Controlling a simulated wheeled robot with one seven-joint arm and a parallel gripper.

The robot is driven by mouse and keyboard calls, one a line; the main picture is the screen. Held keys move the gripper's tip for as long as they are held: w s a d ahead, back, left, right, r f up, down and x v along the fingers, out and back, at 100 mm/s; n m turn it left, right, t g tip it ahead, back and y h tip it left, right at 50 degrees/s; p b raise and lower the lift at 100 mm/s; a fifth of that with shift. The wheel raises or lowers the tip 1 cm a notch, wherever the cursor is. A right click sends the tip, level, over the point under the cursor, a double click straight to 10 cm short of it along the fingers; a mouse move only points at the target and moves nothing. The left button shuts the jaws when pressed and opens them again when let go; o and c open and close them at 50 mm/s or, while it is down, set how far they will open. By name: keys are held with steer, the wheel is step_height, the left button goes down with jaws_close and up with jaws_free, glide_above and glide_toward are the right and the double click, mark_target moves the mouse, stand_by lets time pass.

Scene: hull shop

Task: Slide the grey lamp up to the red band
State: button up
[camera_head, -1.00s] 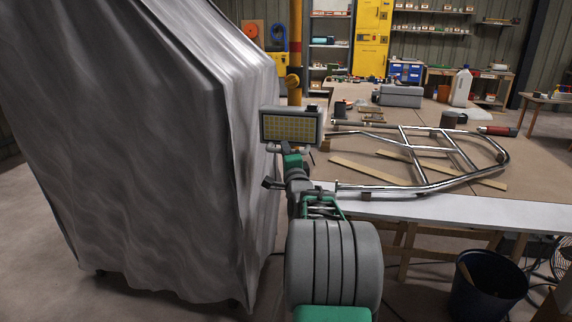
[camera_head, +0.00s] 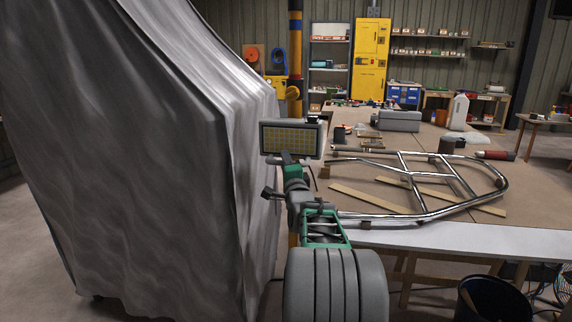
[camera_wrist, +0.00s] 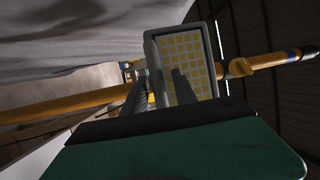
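The grey lamp (camera_head: 292,139) has a grey frame and a yellow gridded face. It stands in front of the upright yellow pole (camera_head: 296,75) in the head view. A reddish band (camera_head: 295,47) shows on the pole well above the lamp, small and hard to make out. My gripper (camera_head: 288,162) is at the lamp's lower edge, its dark fingers apparently touching it. In the wrist view the lamp (camera_wrist: 182,65) fills the middle, with dark fingers (camera_wrist: 180,87) before its face. I cannot tell whether they are closed on it.
A large grey draped cover (camera_head: 150,150) stands close on the left. A bench (camera_head: 470,240) with a bent metal tube frame (camera_head: 420,215) is on the right. A dark bucket (camera_head: 487,300) stands below it. A yellow knob (camera_head: 292,93) juts from the pole above the lamp.

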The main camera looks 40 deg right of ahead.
steer(key=shift+o, duration=0.2)
steer(key=shift+f, duration=0.1)
steer(key=shift+s, duration=0.2)
steer(key=v, duration=0.7)
steer(key=shift+a, duration=0.2)
steer(key=shift+s, duration=0.15)
steer(key=w+a+r+n+g+y+p, duration=0.1)
steer(key=w+a+n+y+p, duration=0.15)
steer(key=a, duration=0.35)
steer(key=w+a+n+g+y+p, duration=0.1)
steer(key=a+n+y+p, duration=0.1)
steer(key=a+n+p, duration=0.3)
steer(key=s+a+f+n+g+y+p, duration=0.1)
steer(key=s+a+n+g+y+p, duration=0.15)
steer(key=a, duration=0.55)
steer(key=s+a+f+n+g+y+p, duration=0.1)
steer(key=s+a+n+g+p, duration=0.15)
steer(key=a, duration=0.45)
steer(key=s+a+f+n+g+p, duration=0.1)
steer(key=s+a+n+g+p, duration=0.2)
steer(key=s, duration=0.6)
steer(key=s+a+f+n+g+y+p, duration=0.1)
steer(key=s+a+n+g+p, duration=0.3)
steer(key=s+a+n, duration=0.3)
steer(key=shift+s+a+n+y+p, duration=0.3)
steer(key=shift+s+a+n+p, duration=0.05)
steer(key=shift+s+a, duration=0.85)
